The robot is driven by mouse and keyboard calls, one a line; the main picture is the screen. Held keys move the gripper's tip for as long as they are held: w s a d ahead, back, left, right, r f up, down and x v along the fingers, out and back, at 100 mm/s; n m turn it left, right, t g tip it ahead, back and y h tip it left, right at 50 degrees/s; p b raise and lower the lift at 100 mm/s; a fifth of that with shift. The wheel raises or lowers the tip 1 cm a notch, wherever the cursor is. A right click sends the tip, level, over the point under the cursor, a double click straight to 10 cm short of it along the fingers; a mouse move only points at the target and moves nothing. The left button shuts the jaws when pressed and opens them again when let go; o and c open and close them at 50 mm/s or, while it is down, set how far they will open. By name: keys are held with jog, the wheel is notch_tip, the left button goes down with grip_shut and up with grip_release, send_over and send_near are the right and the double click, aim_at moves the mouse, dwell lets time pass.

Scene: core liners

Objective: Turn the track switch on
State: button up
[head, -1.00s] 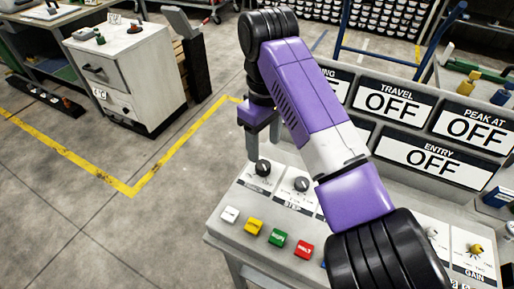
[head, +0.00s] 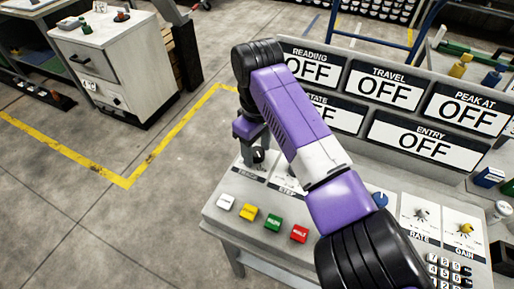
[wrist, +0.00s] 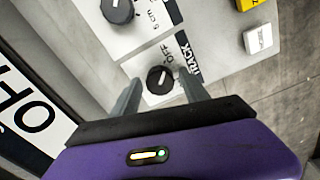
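The track switch (wrist: 160,80) is a round black knob with a white pointer line, on a white plate marked TRACK and OFF in the wrist view. The pointer slants toward the OFF side of the plate. In the head view the track switch (head: 258,156) sits at the panel's far left corner, partly hidden by my gripper. My gripper (wrist: 159,77) is open, one finger on each side of the knob. It also shows in the head view (head: 253,148), pointing down at the knob. I cannot tell whether the fingers touch it.
A second black knob (wrist: 117,9) is beside the track switch. White (head: 225,202), yellow (head: 248,212), green (head: 273,223) and red (head: 299,234) buttons line the panel's front edge. Behind stands a display board (head: 350,122) whose readouts show OFF, including ENTRY (head: 424,144).

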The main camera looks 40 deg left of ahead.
grip_shut()
jog(key=shift+r+m+p, duration=0.15)
jog(key=shift+m+p, duration=0.15)
jog(key=shift+p, duration=0.15)
jog(key=m+p, duration=0.2)
jog(key=p, duration=0.1)
jog(key=shift+r, duration=0.2)
jog(key=m+p, duration=0.4)
jog(key=m, duration=0.2)
jog(key=shift+a+f+p, duration=0.1)
jog(key=shift+p, duration=0.2)
jog(key=m+p, duration=0.2)
jog(key=m, duration=0.3)
jog(key=shift+w+f+m+p, duration=0.1)
jog(key=shift+m+p, duration=0.55)
jog(key=shift+m, duration=1.75)
